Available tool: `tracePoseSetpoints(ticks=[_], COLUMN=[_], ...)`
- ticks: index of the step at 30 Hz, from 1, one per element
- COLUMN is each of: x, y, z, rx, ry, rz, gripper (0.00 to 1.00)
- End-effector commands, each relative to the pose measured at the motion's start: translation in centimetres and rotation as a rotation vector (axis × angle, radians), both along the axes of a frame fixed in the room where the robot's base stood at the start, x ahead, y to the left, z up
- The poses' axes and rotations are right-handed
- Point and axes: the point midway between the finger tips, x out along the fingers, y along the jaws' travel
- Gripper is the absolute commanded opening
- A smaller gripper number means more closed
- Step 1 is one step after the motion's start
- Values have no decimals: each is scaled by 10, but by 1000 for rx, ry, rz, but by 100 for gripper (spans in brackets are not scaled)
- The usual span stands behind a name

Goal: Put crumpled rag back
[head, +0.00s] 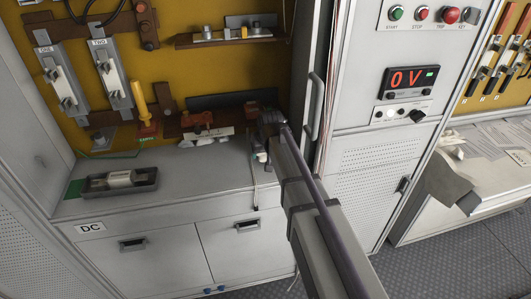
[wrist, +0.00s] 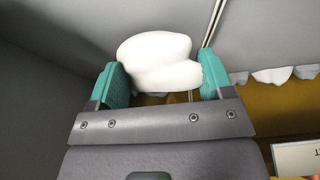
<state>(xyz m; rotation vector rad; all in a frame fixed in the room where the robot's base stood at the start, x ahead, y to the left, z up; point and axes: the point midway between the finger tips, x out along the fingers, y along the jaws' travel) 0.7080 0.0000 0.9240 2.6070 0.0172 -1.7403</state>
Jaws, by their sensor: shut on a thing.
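In the wrist view my gripper (wrist: 160,84) has its two teal fingers shut on a white, rounded, folded bundle, which looks like the crumpled rag (wrist: 156,58). The bundle bulges out beyond the fingertips. In the head view my gripper (head: 266,137) is at the right end of the DC bench's back, near the yellow panel. My own arm covers much of it there, and I cannot make out the held rag in that view.
White crumpled pieces (head: 207,140) lie left of my gripper at the back of the bench. A dark tray (head: 120,181) holding a light cylinder sits on the left of the grey bench top (head: 195,175). A cabinet with a vertical handle (head: 313,105) stands close on the right.

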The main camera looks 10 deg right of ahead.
Motion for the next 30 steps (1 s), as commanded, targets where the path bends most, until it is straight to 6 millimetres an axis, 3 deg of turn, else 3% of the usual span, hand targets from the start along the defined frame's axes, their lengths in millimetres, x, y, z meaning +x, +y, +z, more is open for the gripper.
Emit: tracePoseSetpoints(ticks=[9, 10, 18, 26, 30], x=[-3, -3, -3, -3, -9], y=[0, 0, 0, 0, 0], z=[-8, -8, -7, -4, 14], rx=[0, 0, 0, 0, 0], ry=[0, 0, 0, 0, 0], rz=[0, 0, 0, 0, 0], gripper=[55, 75, 99, 99, 99])
